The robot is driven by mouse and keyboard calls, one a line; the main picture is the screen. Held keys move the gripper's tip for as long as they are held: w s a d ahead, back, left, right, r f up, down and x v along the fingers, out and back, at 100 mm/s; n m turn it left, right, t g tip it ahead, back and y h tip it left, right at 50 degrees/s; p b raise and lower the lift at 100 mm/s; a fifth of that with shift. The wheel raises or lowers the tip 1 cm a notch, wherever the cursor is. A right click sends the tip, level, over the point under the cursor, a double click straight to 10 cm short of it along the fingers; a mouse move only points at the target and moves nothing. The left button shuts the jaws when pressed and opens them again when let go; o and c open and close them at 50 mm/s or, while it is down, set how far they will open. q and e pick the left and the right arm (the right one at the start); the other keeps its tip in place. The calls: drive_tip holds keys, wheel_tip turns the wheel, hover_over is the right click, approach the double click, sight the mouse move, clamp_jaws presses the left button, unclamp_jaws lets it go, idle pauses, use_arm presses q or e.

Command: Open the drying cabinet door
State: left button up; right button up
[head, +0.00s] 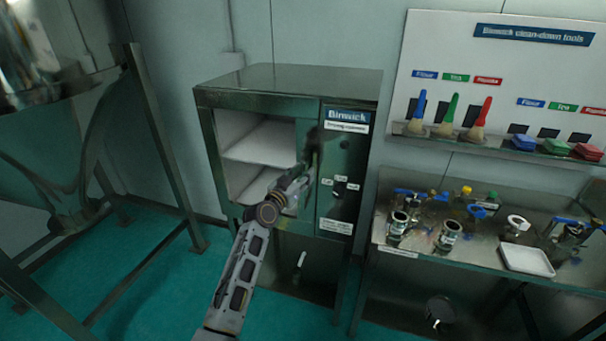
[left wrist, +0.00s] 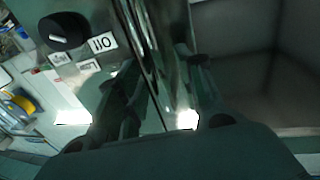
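The drying cabinet (head: 290,82) is a dark green metal box on legs. Its left part shows a pale interior with a shelf (head: 258,150); I cannot tell whether this is an open front or a clear door. My left gripper (head: 313,152) is at the edge between this interior and the control panel (head: 342,190). In the left wrist view its fingers (left wrist: 163,85) stand apart on either side of a narrow upright metal edge or bar (left wrist: 150,50). Contact is not clear. The interior (left wrist: 260,60) is to the right. My right gripper is not in view.
A black knob (left wrist: 63,31) is on the panel, close to my left finger. A steel bench (head: 470,240) with fittings and a white tray (head: 526,260) stands right of the cabinet. A metal frame (head: 160,140) stands left. Green floor (head: 160,290) is clear in front.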

use_arm(q)
drive_tip(key=shift+w+d, duration=0.2)
drive_tip(key=shift+w, duration=0.1)
clamp_jaws()
idle(0.4)
